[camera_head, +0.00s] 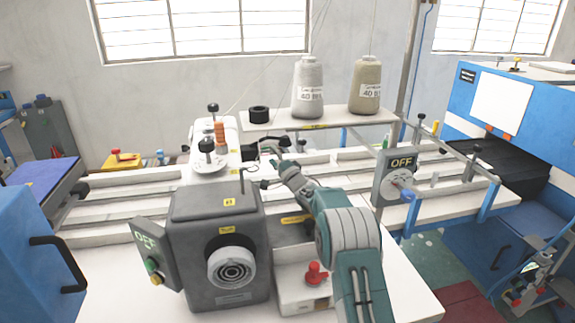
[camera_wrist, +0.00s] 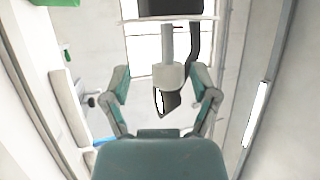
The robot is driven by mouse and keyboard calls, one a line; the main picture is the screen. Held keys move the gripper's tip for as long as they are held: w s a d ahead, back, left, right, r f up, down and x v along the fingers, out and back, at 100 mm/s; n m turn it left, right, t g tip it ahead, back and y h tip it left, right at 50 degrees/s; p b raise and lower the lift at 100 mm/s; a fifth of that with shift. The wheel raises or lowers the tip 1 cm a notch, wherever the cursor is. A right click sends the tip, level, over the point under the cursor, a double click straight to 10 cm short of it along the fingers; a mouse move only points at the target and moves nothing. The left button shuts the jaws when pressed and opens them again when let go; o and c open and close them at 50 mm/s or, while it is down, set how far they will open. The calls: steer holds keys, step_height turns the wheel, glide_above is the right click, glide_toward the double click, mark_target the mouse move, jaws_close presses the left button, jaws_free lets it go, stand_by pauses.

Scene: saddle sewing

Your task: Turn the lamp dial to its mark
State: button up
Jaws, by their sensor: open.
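My gripper (camera_head: 272,150) is at the end of my teal arm, over the back part of the machine table in the head view. In the wrist view its two fingers stand apart, and the gripper (camera_wrist: 160,70) is open. A pale upright post with a rounded end (camera_wrist: 169,76) and a dark piece below it show between the fingers; I cannot tell contact. A round dial (camera_head: 400,187) sits below an OFF sign on a grey box to the right of my arm. A ringed round knob (camera_head: 232,267) is on the large grey housing in front. I cannot tell which is the lamp dial.
Two thread cones (camera_head: 308,88) stand on a white shelf (camera_head: 350,118) behind my gripper. A red knob (camera_head: 316,274) is close beside my forearm. A tilted OFF panel (camera_head: 150,255) with buttons stands at front left. A blue cabinet (camera_head: 480,110) is at right.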

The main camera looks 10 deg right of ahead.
steer(key=s+d, duration=0.4)
steer(key=s, duration=0.6)
steer(key=shift+s+d+r, duration=0.15)
steer(key=shift+s+d, duration=0.15)
